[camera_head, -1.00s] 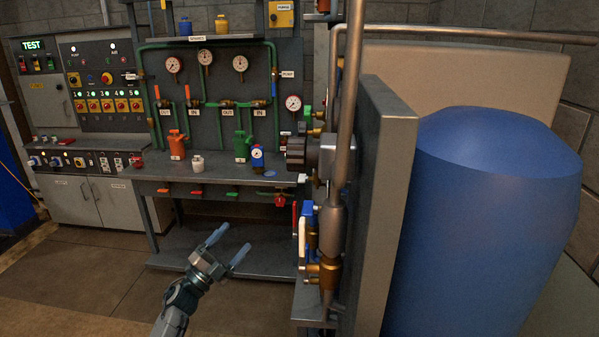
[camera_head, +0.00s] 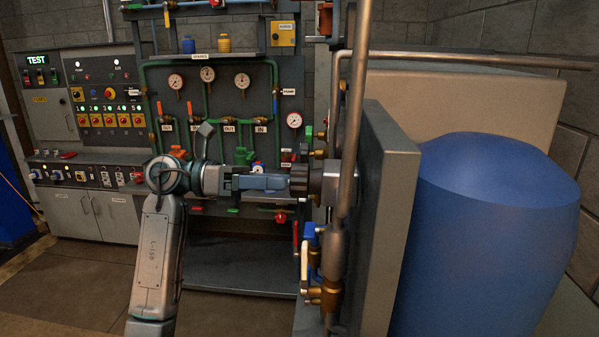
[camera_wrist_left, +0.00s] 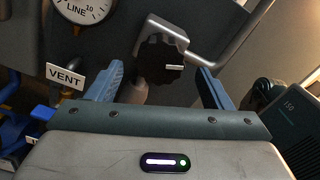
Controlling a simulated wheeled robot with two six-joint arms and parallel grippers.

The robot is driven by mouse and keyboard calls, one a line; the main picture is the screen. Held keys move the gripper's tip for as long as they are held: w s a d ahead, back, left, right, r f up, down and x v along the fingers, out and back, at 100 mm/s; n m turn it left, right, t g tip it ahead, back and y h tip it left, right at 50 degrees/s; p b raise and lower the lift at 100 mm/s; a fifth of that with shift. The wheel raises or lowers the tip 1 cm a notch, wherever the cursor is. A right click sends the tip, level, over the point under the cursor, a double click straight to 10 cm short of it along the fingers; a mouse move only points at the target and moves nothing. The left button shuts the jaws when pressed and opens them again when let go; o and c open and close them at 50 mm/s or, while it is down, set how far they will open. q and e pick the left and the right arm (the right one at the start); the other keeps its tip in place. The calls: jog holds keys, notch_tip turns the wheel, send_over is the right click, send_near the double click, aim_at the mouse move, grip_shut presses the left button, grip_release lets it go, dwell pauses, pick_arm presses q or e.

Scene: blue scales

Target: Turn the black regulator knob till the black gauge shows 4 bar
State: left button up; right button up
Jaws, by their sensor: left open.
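The black regulator knob (camera_head: 300,181) sticks out to the left from the regulator by the grey panel. In the left wrist view the knob (camera_wrist_left: 158,62) shows a white mark pointing right. My left gripper (camera_head: 287,183) is open, its blue fingers pointing at the knob from the left. In the wrist view the gripper (camera_wrist_left: 160,72) has its fingers on either side of the knob; contact cannot be told. A white-faced, dark-rimmed gauge (camera_wrist_left: 80,10) marked LINE is cut off at the top, its reading not clear. I cannot tell whether it is the black gauge. My right gripper is not in view.
A vertical pipe (camera_head: 354,120) runs in front of the regulator. Brass valves (camera_head: 325,293) sit below. A VENT label (camera_wrist_left: 66,77) is left of the fingers in the wrist view. A large blue tank (camera_head: 500,230) stands right, beyond the grey panel (camera_head: 387,220).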

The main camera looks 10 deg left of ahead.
aim_at(299, 182)
pick_arm(q)
jog(key=shift+d+p, duration=0.75)
jog(key=shift+d, duration=1.6)
jog(key=c, duration=1)
